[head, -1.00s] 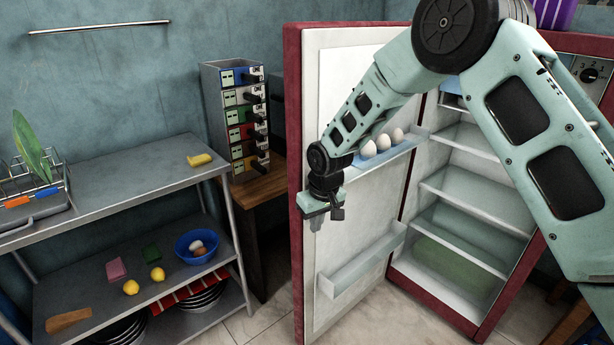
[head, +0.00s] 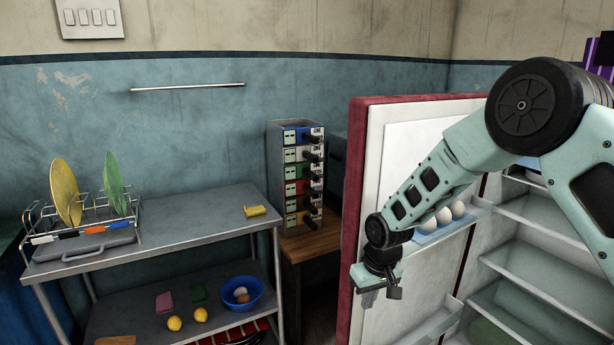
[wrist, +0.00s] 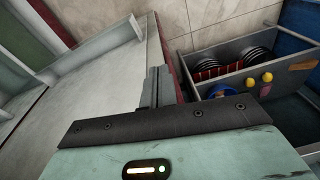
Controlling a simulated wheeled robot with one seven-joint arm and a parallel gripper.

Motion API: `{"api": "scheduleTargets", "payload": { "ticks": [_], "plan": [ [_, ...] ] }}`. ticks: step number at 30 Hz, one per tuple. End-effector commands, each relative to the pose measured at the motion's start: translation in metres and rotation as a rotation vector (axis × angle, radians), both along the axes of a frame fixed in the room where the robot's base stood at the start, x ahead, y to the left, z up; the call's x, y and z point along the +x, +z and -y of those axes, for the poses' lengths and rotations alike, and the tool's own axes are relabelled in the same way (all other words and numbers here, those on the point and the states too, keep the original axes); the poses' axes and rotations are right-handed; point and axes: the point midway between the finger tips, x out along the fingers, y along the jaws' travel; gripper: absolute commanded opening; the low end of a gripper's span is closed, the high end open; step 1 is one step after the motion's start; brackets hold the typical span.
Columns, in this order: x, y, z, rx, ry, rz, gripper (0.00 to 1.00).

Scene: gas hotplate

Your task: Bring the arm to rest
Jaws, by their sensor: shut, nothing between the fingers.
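My arm reaches in from the right in the head view, bent and folded down in front of the open fridge door (head: 390,160). My gripper (head: 368,298) hangs at its end, in front of the door's inner side near its free edge. It is shut and empty. In the wrist view my gripper (wrist: 155,85) shows its fingers together, with the door edge close to it and the floor below.
The fridge (head: 530,260) stands open at the right, with several eggs (head: 444,215) in a door shelf. A metal rack (head: 180,228) at the left holds a dish rack, a yellow item (head: 255,211) and a blue bowl (head: 241,293). A drawer-like tower (head: 297,175) stands between.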

Motion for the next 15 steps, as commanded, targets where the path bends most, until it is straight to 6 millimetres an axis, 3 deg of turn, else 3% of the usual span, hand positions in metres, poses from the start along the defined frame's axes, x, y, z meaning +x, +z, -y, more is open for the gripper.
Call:
{"api": "scheduleTargets", "payload": {
  "ticks": [1,8,15],
  "plan": [
    [0.055,0.156,-0.001,0.043,-0.01,0.279,0.0],
    [0.042,0.164,-0.006,0.046,-0.003,0.265,0.0],
    [0.01,0.18,-0.024,0.056,0.033,0.235,0.0]
  ]
}}
